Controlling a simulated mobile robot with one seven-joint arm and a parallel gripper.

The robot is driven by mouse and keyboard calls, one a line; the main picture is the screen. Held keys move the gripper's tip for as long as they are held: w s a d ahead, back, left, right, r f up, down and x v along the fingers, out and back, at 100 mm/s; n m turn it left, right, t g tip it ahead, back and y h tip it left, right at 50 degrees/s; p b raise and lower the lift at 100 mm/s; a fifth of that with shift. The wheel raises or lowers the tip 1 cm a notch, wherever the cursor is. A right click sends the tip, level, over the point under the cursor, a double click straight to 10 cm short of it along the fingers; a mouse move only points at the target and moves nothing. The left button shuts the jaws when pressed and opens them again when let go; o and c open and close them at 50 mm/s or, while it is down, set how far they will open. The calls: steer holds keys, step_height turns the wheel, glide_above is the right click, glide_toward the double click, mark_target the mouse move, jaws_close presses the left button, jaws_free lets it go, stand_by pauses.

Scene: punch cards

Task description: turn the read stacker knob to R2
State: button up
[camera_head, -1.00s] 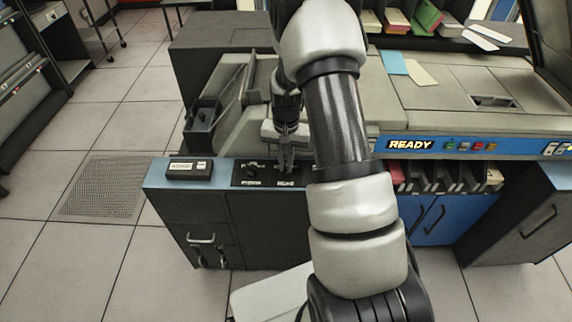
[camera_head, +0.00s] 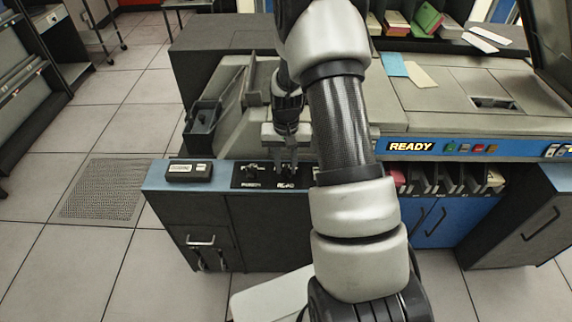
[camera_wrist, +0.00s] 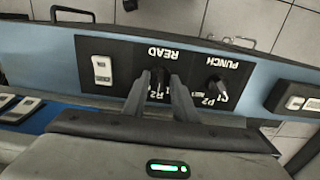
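My gripper (camera_wrist: 158,84) is open, with one finger on each side of the read knob and gaps visible. In the head view my gripper (camera_head: 287,168) reaches down to the panel and mostly hides the knob. The punch knob (camera_wrist: 215,86) stands apart to the right in the wrist view.
A white rocker switch (camera_wrist: 102,70) is on the same panel. A small dark box (camera_head: 189,171) sits on the blue ledge (camera_head: 220,177) at left. The machine's sloped grey body rises behind the panel. Open floor lies to the left.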

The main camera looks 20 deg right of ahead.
steer(key=shift+r, duration=0.1)
step_height(320, 180, up, 17)
steer(key=p, duration=0.1)
steer(key=shift+p, duration=0.4)
steer(key=shift+r, duration=0.2)
stand_by(0.3)
step_height(320, 180, up, 9)
steer(key=t+p, duration=0.1)
steer(key=p, duration=0.1)
glide_above(286, 169)
steer(key=s+a, duration=0.2)
steer(key=s, duration=0.1)
steer(key=s+a+r+n+t+p, duration=0.1)
steer(key=s+a+r+n+p, duration=0.15)
steer(key=s+r, duration=0.4)
steer(key=s+a+r+n+t+p, duration=0.1)
steer(key=s+a+r+t+p, duration=0.15)
steer(key=s+r, duration=0.35)
steer(key=s+a+r+n+t+p, duration=0.1)
steer(key=s+a+r+p, duration=0.1)
steer(key=s+r, duration=0.3)
steer(key=s, duration=0.3)
steer(key=shift+a+p, duration=0.35)
